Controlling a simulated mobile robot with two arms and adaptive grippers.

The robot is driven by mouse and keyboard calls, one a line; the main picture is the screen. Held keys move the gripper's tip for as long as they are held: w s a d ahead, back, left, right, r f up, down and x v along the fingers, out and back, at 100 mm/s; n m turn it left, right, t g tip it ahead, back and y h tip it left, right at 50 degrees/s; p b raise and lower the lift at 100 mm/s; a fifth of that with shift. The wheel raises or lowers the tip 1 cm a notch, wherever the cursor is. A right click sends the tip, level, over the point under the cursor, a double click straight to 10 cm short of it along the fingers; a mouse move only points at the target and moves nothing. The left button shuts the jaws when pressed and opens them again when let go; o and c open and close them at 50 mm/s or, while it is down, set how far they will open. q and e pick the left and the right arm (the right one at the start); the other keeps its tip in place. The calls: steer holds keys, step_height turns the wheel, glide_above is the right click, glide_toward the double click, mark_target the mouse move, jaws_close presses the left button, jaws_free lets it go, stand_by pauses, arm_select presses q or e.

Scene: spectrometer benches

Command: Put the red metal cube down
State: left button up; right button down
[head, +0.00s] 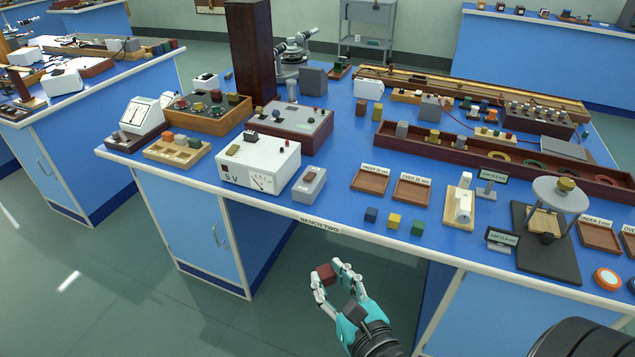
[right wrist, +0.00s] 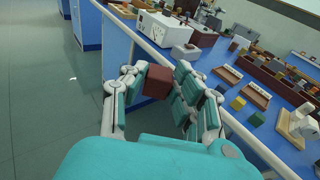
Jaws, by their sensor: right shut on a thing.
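The red metal cube (head: 325,273) is held between the fingertips of my right gripper (head: 333,280), in front of the bench edge and over the floor gap. In the right wrist view the cube (right wrist: 157,81) sits between both fingers of the gripper (right wrist: 158,84). Blue bench two (head: 310,205) lies beyond it. A blue cube (head: 371,215), a yellow cube (head: 394,221) and a green cube (head: 417,228) stand in a row near the bench's front edge. My left gripper is not in view.
Two shallow wooden trays (head: 369,190) (head: 411,201) with label cards stand behind the cubes. A white 5 V box (head: 258,163) and a grey box (head: 309,184) are to the left. A wooden block device (head: 459,203) is to the right. Bare blue surface shows left of the blue cube.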

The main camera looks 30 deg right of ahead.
steer(key=w+d+f+m+g+h, duration=0.2)
steer(key=d+h, duration=0.4)
steer(key=d, duration=0.4)
steer(key=w+d+f+m+g+h, duration=0.3)
steer(key=w+d+m+h, duration=0.1)
steer(key=d+m, duration=0.3)
steer(key=shift+w+d+m+g+h, duration=0.2)
steer(key=shift+d+m+g+h, duration=0.15)
steer(key=shift+d+h, duration=0.8)
steer(key=shift+d+y, duration=0.2)
steer(key=shift+y, duration=0.05)
steer(key=b, duration=0.1)
glide_above(346, 217)
steer(key=shift+s+f, duration=0.45)
steer(key=shift+f, duration=0.3)
steer(key=shift+w+a, duration=0.1)
steer(key=shift+w, duration=0.5)
step_height(346, 217, down, 2)
steer(key=shift+s+f, duration=0.1)
steer(key=shift+f, duration=0.45)
